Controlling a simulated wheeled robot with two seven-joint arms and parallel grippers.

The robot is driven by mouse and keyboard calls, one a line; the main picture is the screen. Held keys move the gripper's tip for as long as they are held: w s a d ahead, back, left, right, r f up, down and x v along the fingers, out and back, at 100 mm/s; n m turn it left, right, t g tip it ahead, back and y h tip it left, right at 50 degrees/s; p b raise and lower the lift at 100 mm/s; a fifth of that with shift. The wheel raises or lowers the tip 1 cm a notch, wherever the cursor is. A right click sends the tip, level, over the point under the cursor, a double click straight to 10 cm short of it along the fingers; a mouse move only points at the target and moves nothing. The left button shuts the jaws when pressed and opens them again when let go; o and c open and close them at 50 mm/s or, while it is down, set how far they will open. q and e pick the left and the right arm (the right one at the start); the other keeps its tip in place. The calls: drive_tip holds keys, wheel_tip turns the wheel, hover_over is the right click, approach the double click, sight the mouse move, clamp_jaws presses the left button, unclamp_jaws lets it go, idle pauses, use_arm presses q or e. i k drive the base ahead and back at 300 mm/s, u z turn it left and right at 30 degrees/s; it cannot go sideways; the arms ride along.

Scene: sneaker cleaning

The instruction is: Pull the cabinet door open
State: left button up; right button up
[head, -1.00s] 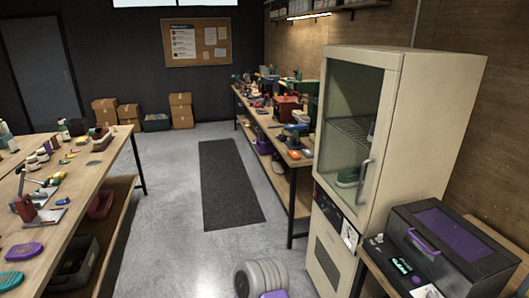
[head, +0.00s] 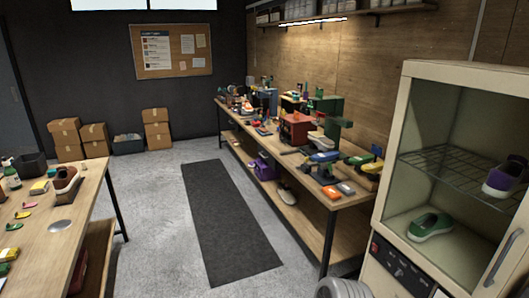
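The tall cream cabinet (head: 392,165) stands at the right of the head view. Its glass-fronted door looks shut, with a grey vertical bar handle (head: 503,258) low on the right side of the door. Behind the glass, a purple and white sneaker (head: 507,180) sits on a wire rack (head: 440,168). A green sneaker (head: 430,226) sits below the rack. A control panel with a red switch (head: 375,249) is under the door. Neither of my grippers shows in this view.
A long workbench (head: 345,200) crowded with tools runs along the wall left of the cabinet. Another table (head: 85,190) is at the left. A dark mat (head: 225,225) lies on open floor between them. A ribbed grey round object (head: 340,288) is low by the cabinet.

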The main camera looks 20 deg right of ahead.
sight(515, 242)
drive_tip(key=z, duration=1.05)
drive_tip(key=i, duration=0.9)
drive_tip(key=z, duration=0.75)
